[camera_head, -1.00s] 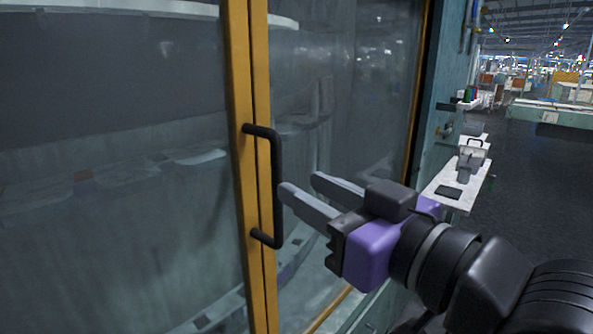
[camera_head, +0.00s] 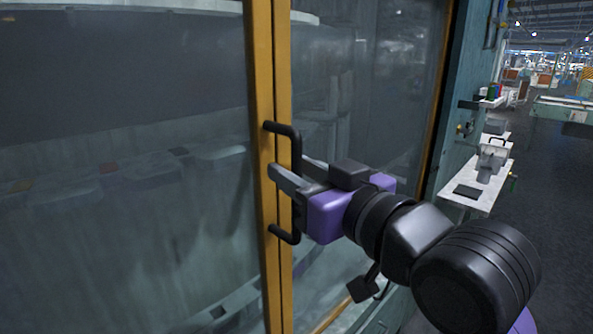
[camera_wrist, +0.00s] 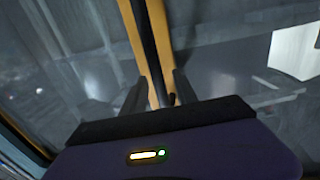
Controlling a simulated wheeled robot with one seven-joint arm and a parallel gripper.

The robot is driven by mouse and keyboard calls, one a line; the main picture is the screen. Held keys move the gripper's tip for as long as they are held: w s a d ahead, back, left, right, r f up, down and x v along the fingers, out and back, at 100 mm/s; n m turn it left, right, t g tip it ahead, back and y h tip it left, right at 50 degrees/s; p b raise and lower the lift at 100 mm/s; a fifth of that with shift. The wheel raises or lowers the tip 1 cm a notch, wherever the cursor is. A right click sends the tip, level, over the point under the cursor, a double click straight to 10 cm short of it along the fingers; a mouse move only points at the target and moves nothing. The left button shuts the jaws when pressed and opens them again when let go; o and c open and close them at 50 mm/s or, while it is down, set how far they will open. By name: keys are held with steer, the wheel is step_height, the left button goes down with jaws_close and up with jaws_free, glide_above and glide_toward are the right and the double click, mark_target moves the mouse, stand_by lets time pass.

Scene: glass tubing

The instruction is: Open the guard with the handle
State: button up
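The guard is a pair of large glass panels (camera_head: 150,220) in yellow frames, which meet at a near-vertical seam (camera_head: 268,60) and look closed. The black bar handle (camera_head: 296,146) stands upright and seems fixed to the left frame strip beside the seam. My gripper (camera_head: 289,167) reaches in from the right at the handle's middle height. Its fingers are apart, one on each side of the bar. In the wrist view the handle (camera_wrist: 148,45) runs between the two fingertips (camera_wrist: 159,80), with gaps visible. Contact is not clear, and the far finger is partly hidden behind the handle.
A teal side post (camera_head: 455,110) borders the right panel. Beyond it stand a pale side table (camera_head: 480,195) with small dark items and an open dark floor (camera_head: 560,220). Reflections cover the glass.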

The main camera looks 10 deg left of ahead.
jaws_close()
stand_by(1.2)
